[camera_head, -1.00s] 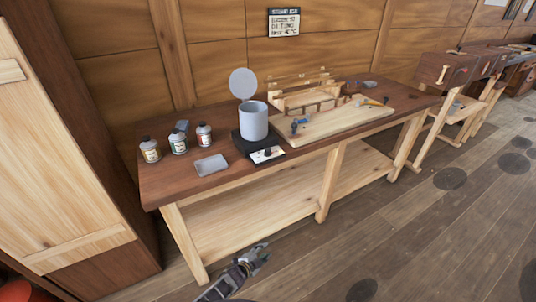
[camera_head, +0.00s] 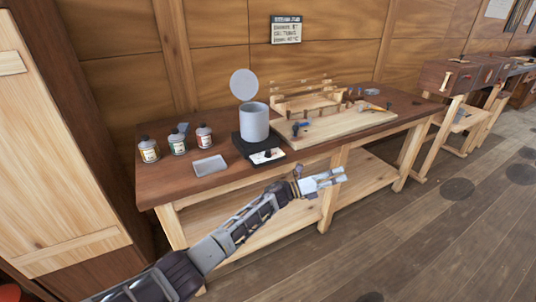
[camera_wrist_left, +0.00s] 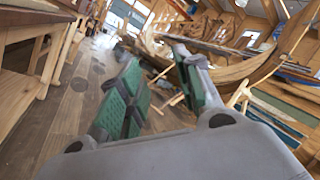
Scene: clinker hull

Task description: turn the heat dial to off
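The heat dial (camera_head: 268,154) is a small dark knob on the white front panel of a black heater base (camera_head: 243,147). A grey pot (camera_head: 254,122) with its round lid (camera_head: 243,84) raised stands on that base, on the workbench. My left gripper (camera_head: 335,178) is in front of the bench, to the right of the dial and apart from it. In the left wrist view its two green-padded fingers (camera_wrist_left: 158,92) are spread with nothing between them. The dial is not in the left wrist view, and its setting is too small to read. My right gripper is not in view.
Several bottles (camera_head: 178,143) and a shallow grey tray (camera_head: 209,166) stand left of the heater. A wooden board (camera_head: 335,127) with tools lies to its right. A tall wooden cabinet (camera_head: 50,150) stands at the left. The floor (camera_head: 400,250) in front of the bench is clear.

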